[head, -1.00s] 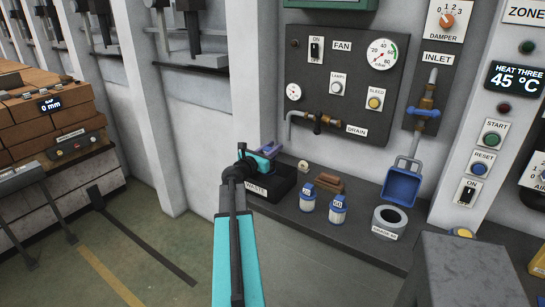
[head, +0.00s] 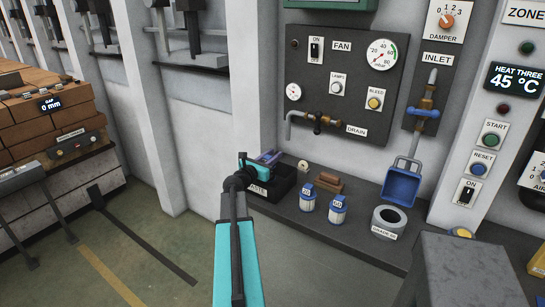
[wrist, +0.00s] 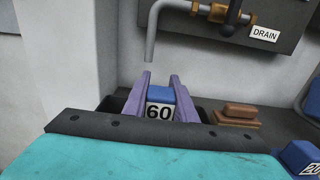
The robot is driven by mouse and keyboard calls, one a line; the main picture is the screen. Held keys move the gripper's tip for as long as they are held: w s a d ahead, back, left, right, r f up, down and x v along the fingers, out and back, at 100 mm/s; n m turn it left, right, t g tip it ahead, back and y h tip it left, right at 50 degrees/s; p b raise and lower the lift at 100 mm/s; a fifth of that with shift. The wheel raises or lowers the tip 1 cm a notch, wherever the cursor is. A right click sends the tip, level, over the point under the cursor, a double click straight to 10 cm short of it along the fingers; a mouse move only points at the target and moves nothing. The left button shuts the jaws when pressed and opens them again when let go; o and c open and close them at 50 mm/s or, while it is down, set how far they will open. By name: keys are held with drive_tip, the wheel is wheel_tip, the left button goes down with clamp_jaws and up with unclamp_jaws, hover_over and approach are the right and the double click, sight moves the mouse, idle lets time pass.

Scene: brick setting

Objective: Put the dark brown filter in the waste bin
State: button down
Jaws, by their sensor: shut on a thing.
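My gripper (wrist: 159,97) has purple fingers shut on a blue-topped block with a white label reading 60 (wrist: 160,105). Only its blue top and label show, and no dark brown shows on it. In the head view my gripper (head: 268,157) is over the black waste bin (head: 285,187), whose label is partly covered by my arm. The bin's dark wall shows behind the fingers in the wrist view (wrist: 205,108). I cannot tell how high the block is above the bin floor. No filter outside the gripper can be clearly picked out as dark brown.
Right of the bin lie brown blocks (head: 328,185) and a small pale ring (head: 303,165). The drain pipe (wrist: 152,35) hangs beyond the gripper.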

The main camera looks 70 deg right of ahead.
drive_tip(key=shift+f+b, duration=0.5)
drive_tip(key=shift+f, duration=0.15)
drive_tip(key=c, duration=1.5)
unclamp_jaws()
drive_tip(key=shift+s+a+f, duration=0.1)
drive_tip(key=shift+f, duration=0.1)
drive_tip(key=shift+o, duration=0.2)
drive_tip(key=shift+r, duration=0.1)
drive_tip(key=shift+r+b+v, duration=0.25)
drive_tip(key=shift+v, duration=1.75)
drive_tip(key=shift+r+b+v, duration=0.2)
drive_tip(key=shift+r+v, duration=0.05)
drive_tip(key=shift+v, duration=1.7)
drive_tip(key=shift+r+b+v, duration=0.25)
drive_tip(key=shift+v, duration=1.75)
